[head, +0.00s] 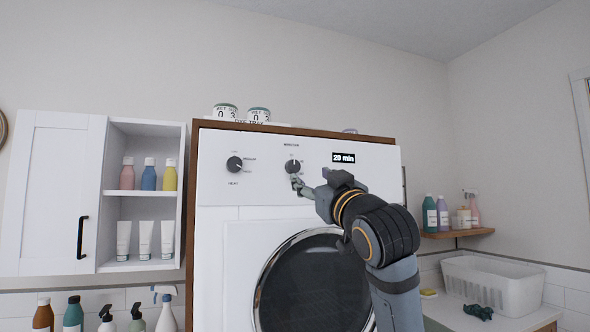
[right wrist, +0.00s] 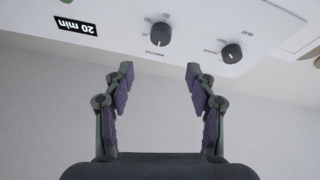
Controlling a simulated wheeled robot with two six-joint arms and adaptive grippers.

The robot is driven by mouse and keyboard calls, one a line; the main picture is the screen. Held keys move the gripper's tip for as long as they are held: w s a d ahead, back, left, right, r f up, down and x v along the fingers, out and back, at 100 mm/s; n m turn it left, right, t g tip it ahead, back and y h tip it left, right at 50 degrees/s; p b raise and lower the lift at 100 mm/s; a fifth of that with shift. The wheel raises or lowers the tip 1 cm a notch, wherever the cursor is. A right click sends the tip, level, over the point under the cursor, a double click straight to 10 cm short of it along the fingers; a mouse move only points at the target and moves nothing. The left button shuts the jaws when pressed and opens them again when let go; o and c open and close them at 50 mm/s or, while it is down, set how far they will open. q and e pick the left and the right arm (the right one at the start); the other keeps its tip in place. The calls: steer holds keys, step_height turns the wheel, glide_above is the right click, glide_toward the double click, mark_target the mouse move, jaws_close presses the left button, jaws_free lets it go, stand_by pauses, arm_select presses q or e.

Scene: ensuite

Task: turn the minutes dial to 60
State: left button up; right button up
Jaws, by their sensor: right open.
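The minutes dial (head: 292,167) is a dark round knob on the white front panel of the dryer, left of a black display (head: 343,158) that reads "20 min". My right gripper (head: 298,185) is just below the minutes dial in the head view, open and empty. In the right wrist view the picture is upside down; the minutes dial (right wrist: 160,35) lies beyond the fingertips of my open right gripper (right wrist: 160,72), between them and apart from them. The heat dial (right wrist: 231,53) is to its right there. My left gripper is not in view.
The heat dial (head: 234,163) sits left of the minutes dial. The dryer's round door (head: 315,280) is below. Two small jars (head: 225,112) stand on top. A white cabinet (head: 140,200) is at left. A white basket (head: 492,283) stands on the counter at right.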

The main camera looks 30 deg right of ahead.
mark_target(294, 168)
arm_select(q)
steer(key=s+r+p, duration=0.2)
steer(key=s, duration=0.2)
arm_select(e)
steer(key=x, duration=0.4)
steer(key=f+x, duration=0.1)
steer(key=x, duration=0.2)
steer(key=shift+w+d, duration=0.15)
steer(key=shift+d, duration=0.05)
steer(key=p+x, duration=0.1)
steer(key=x, duration=0.1)
steer(key=shift+w+r, duration=0.15)
steer(key=shift+w, duration=0.5)
steer(key=shift+c, duration=0.3)
steer(key=shift+s, duration=0.1)
steer(key=c, duration=1.1)
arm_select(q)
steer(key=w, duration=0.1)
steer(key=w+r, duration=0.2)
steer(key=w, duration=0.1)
